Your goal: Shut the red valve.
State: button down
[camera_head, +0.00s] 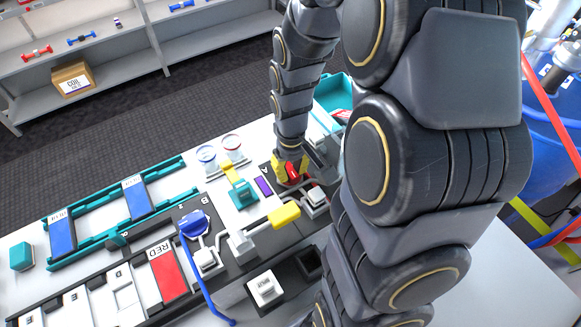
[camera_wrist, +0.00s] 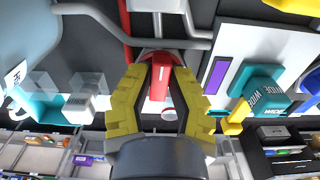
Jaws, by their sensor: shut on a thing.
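The red valve (camera_head: 293,174) is at the right part of the bench panel, partly hidden by my arm in the head view. Its red handle (camera_wrist: 160,78) lies between the two yellow fingers in the wrist view. My gripper (camera_wrist: 159,68) is shut on this handle, and its yellow fingers (camera_head: 282,166) also show at the valve in the head view. Grey pipes run beside the valve. Most of the valve's body is hidden by my gripper and arm.
A blue-handled valve (camera_head: 193,224) stands left on the panel. A yellow handle (camera_head: 285,215) and a teal block (camera_head: 241,192) with a yellow top are close to my gripper. Shelves (camera_head: 120,45) stand behind.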

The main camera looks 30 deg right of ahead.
aim_at(291, 171)
jog(key=shift+s+n, duration=0.1)
jog(key=shift+n, duration=0.3)
jog(key=c, duration=0.9)
grip_release()
jog(key=shift+c, duration=0.2)
notch_tip(291, 171, up, 12)
